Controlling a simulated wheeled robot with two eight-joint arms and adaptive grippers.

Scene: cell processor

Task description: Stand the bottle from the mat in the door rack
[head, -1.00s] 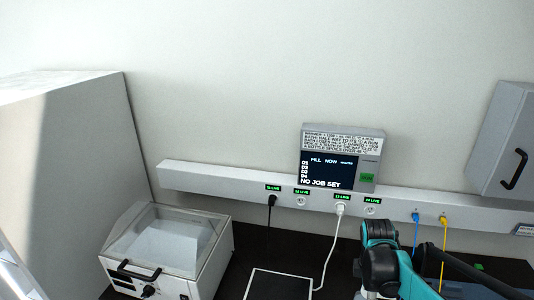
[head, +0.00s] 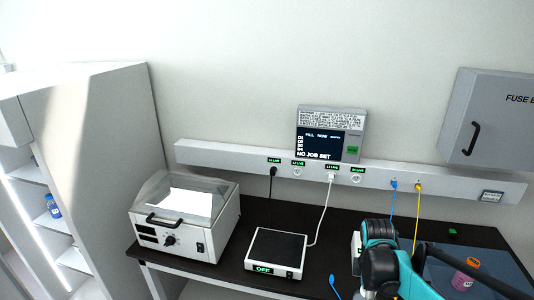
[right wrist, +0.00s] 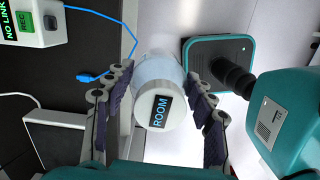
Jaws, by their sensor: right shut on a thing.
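In the right wrist view my right gripper (right wrist: 157,85) is shut on a bottle (right wrist: 160,68) with a pale, bluish body and a white cap marked ROOM. The cap faces the camera, and a finger lies on each side. In the head view my teal right arm is at the lower right, and I cannot make out its gripper or the held bottle. A dark blue mat (head: 440,272) lies at the right of the bench with a pink bottle (head: 466,274) on it. I cannot identify the door rack. My left gripper is not in view.
An open shelved cabinet (head: 98,150) stands at the left with a blue bottle (head: 53,206) on a shelf. A lidded white bath (head: 187,215) and a black-topped plate reading OFF (head: 276,250) stand on the dark bench. A blue cable (right wrist: 92,76) lies near the gripper.

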